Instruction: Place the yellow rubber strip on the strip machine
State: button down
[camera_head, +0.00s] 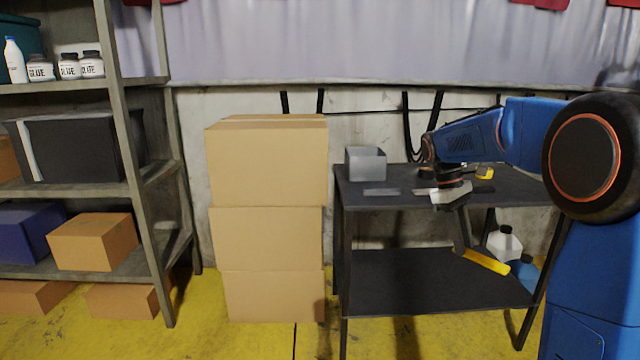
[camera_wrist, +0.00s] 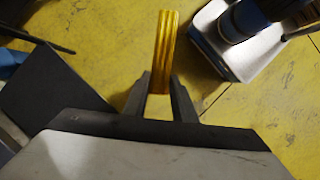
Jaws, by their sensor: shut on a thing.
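The yellow rubber strip (camera_head: 486,262) hangs in front of the black two-tier table, gripped near its left end and sloping down to the right. My gripper (camera_head: 460,248) points downward and is shut on it. In the wrist view the strip (camera_wrist: 166,50) sticks out past the two dark fingertips (camera_wrist: 163,88), with its near end between them. Yellow floor shows beneath it in that view. I cannot pick out a strip machine in either view.
The black table (camera_head: 400,202) carries a grey box (camera_head: 366,164), small tools and a yellow item (camera_head: 485,173). Stacked cardboard boxes (camera_head: 268,240) stand left of it, then a loaded shelf (camera_head: 150,190). A white jug (camera_head: 504,243) is behind the strip.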

jog(key=w+a+f+m+y, duration=0.1)
jog(key=w+a+f+m, duration=0.1)
jog(key=f, duration=1.4)
jog(key=w+a+f+m+y, duration=0.1)
jog(key=w+a+f+m, duration=0.2)
jog(key=f, duration=1.4)
jog(key=w+a+f+m+g, duration=0.1)
jog(key=w+a+f+m, duration=0.1)
jog(key=f, duration=1.5)
jog(key=shift+w+a+f+m+y, duration=0.25)
jog(key=shift+w+a+m+y, duration=0.2)
jog(key=shift+w, duration=0.3)
jog(key=shift+d, duration=0.15)
